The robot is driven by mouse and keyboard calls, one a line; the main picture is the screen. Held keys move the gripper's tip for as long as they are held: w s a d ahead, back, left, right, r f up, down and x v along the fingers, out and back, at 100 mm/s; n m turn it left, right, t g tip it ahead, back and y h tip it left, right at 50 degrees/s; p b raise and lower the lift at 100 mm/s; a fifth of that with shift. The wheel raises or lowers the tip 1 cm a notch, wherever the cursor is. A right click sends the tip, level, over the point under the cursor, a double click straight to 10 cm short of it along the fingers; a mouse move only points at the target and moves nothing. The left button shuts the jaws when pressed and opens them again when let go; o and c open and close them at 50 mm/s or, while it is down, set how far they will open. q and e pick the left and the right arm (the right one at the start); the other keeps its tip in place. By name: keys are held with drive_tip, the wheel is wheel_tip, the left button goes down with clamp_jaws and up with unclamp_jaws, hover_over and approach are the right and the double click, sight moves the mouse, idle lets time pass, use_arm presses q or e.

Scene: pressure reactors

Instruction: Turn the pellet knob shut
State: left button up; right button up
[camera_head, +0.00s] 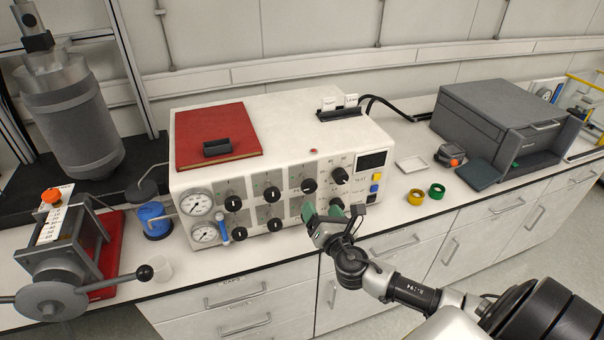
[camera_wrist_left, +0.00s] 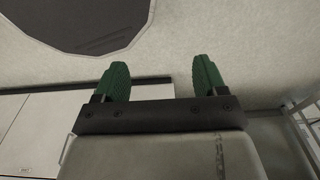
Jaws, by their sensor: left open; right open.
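A white control box (camera_head: 346,130) stands on the bench, with several black knobs in two rows on its front panel. The labels are too small to read, so I cannot tell which knob is the pellet knob. My right gripper (camera_head: 322,212) is open, with green fingertips, at the lower right of the panel. It partly covers a lower knob there; I cannot tell whether it touches it. A larger black knob (camera_head: 340,175) sits just above. My left gripper (camera_wrist_left: 162,80) shows only in the left wrist view, open and empty, away from the panel.
Two gauges (camera_head: 197,203) and a blue-handled valve (camera_head: 223,229) are at the panel's left. A red book (camera_head: 245,143) lies on the box. Yellow (camera_head: 416,197) and green (camera_head: 437,191) rings lie to the right. A clamp device with a ball-ended lever (camera_head: 144,272) stands at left.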

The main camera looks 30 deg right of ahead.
sight(310, 189)
drive_tip(key=x, duration=0.1)
drive_tip(key=p+x, duration=0.1)
drive_tip(key=x, duration=0.1)
drive_tip(key=shift+w+d+r, duration=0.25)
drive_tip(key=shift+w, duration=0.05)
drive_tip(key=x, duration=0.5)
drive_tip(key=shift+w+f+p, duration=0.3)
drive_tip(key=shift+w, duration=0.05)
use_arm(q)
drive_tip(key=shift+s+r, duration=0.2)
drive_tip(key=shift+r, duration=0.7)
use_arm(e)
drive_tip(key=shift+w+d, duration=0.15)
drive_tip(key=shift+w, duration=0.2)
drive_tip(key=c, duration=0.9)
